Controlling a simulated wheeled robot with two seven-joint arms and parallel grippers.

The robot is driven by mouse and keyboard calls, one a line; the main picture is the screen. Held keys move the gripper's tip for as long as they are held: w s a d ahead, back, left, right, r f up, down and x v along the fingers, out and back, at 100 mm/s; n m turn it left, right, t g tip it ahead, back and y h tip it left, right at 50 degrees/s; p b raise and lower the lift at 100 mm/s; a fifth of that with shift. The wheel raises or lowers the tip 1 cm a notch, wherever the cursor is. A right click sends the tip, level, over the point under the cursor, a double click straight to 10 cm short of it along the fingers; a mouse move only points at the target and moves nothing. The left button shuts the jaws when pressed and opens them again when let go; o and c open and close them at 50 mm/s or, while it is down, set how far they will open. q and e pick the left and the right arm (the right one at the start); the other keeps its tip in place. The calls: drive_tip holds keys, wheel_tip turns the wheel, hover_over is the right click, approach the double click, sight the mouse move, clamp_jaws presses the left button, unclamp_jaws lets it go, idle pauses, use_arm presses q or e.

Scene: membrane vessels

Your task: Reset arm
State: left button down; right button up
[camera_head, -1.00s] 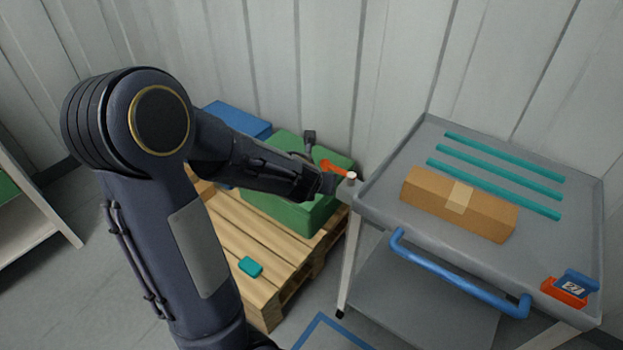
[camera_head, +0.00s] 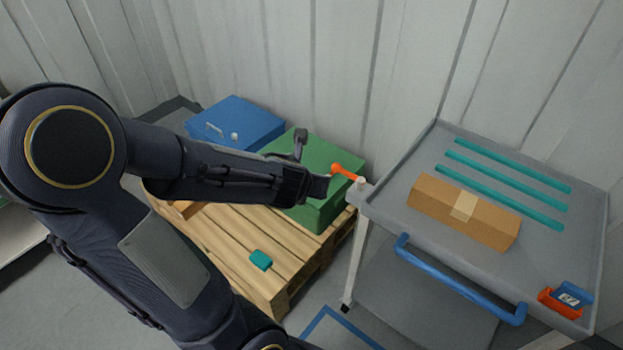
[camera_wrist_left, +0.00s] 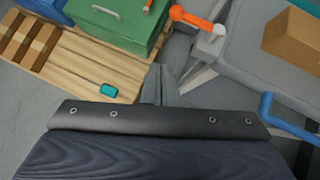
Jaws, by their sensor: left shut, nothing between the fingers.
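My left arm comes in from the left in the head view, reaching across the pallet. Its gripper (camera_head: 320,186) is at the front of the green case, near the cart's left corner. In the left wrist view the fingers (camera_wrist_left: 160,86) are together with nothing between them. They point over the floor gap between the pallet and the cart. My right gripper is not in view.
A wooden pallet (camera_head: 236,250) bears a green case (camera_head: 325,212), a blue case (camera_head: 235,121) and a small teal block (camera_head: 261,260). The grey cart (camera_head: 390,205) at right holds a cardboard box (camera_head: 430,193). An orange piece (camera_head: 346,172) sits by its corner.

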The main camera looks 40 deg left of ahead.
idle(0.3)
use_arm(q)
drive_tip(key=s+r+n+g, duration=0.3)
drive_tip(key=s+n, duration=0.5)
drive_tip(key=n, duration=0.9)
drive_tip(key=s+d+r+n+h, duration=0.1)
drive_tip(key=s+d+n+h, duration=0.2)
drive_tip(key=d+n, duration=0.3)
drive_tip(key=s+d+r+n+h+p, duration=0.1)
drive_tip(key=s+d+n, duration=0.4)
drive_tip(key=n, duration=0.5)
drive_tip(key=d+r+h, duration=0.1)
drive_tip(key=d+h, duration=0.1)
drive_tip(key=shift+s+d+r+n+h, duration=0.25)
drive_tip(key=shift+d+r+n+h, duration=0.05)
drive_tip(key=shift+n+h, duration=0.1)
